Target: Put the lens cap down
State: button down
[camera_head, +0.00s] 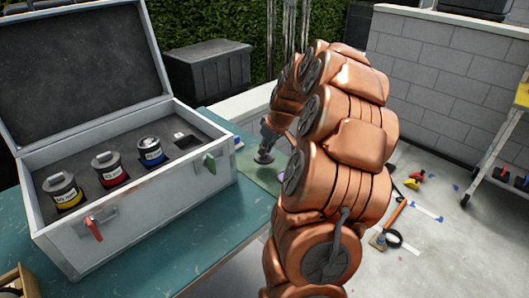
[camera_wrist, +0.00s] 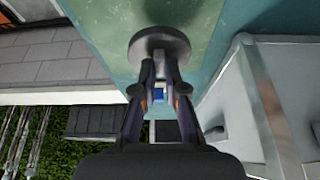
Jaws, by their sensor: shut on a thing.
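The lens cap (camera_wrist: 160,42) is a dark grey round disc, seen at the fingertips in the wrist view. My gripper (camera_wrist: 160,82) is shut on it. In the head view the lens cap (camera_head: 263,158) shows small, just left of my copper-coloured arm, over a green mat (camera_head: 267,180) on the teal table. My gripper (camera_head: 268,140) is partly hidden behind my arm there. The mat (camera_wrist: 110,25) also lies behind the cap in the wrist view. I cannot tell whether the cap touches it.
An open grey case (camera_head: 170,212) on the table (camera_head: 215,255) holds several lenses with coloured bands, left of my gripper. The case (camera_wrist: 285,100) is at the right in the wrist view. A small blue thing (camera_wrist: 158,94) shows between my fingers. Tools lie on the floor.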

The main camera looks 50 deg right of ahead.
jog(key=shift+w+d, duration=0.55)
jog(key=shift+w, duration=0.15)
jog(key=shift+w+f+p, duration=0.1)
jog(key=shift+f+p, duration=0.1)
jog(key=shift+p, duration=0.1)
jog(key=shift+f+p, duration=0.5)
jog(key=shift+f, duration=1.1)
jog(key=shift+f, duration=0.15)
jog(key=c, duration=1.2)
grip_release()
